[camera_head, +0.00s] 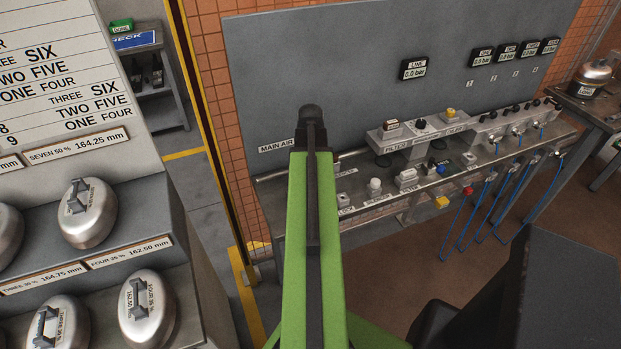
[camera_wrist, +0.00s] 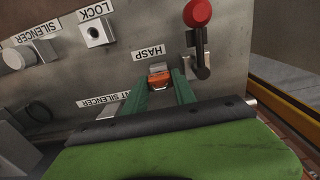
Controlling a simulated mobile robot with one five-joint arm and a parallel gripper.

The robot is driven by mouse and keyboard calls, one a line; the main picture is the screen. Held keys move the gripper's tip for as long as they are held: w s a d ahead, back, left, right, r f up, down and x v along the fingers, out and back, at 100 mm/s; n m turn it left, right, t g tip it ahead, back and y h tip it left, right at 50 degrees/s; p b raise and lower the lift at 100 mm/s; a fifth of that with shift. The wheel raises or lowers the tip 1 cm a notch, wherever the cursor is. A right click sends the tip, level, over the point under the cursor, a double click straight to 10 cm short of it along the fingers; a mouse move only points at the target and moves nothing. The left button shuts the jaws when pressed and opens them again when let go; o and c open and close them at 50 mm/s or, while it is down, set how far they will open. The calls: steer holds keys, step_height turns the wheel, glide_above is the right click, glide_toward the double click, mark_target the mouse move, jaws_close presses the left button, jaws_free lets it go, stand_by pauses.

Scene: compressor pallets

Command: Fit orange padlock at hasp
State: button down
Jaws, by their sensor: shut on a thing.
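In the wrist view my gripper (camera_wrist: 160,84) reaches toward the grey panel with its two green fingers on either side of the orange padlock (camera_wrist: 160,78). It is shut on the padlock. The padlock is small, with its orange body showing between the fingertips. The pale metal hasp (camera_wrist: 157,67) is just beyond it, under the HASP label (camera_wrist: 148,53). The padlock looks very close to the hasp, but I cannot tell whether its shackle is through it. In the head view my green arm covers this spot; gripper, padlock and hasp are hidden there.
A red-knobbed lever (camera_wrist: 199,37) stands right of the hasp, close to the right finger. A lock block (camera_wrist: 97,32) and a silencer (camera_wrist: 17,58) are to the left. In the head view, the bench carries more fittings, and blue hoses (camera_head: 513,198) hang at right.

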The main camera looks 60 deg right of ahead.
steer(key=shift+f, duration=0.2)
steer(key=c, duration=0.9)
jaws_free()
steer(key=shift+c, duration=0.2)
step_height(320, 180, up, 18)
steer(key=p, duration=1.7)
steer(key=shift+f, duration=0.25)
steer(key=shift+f, duration=0.1)
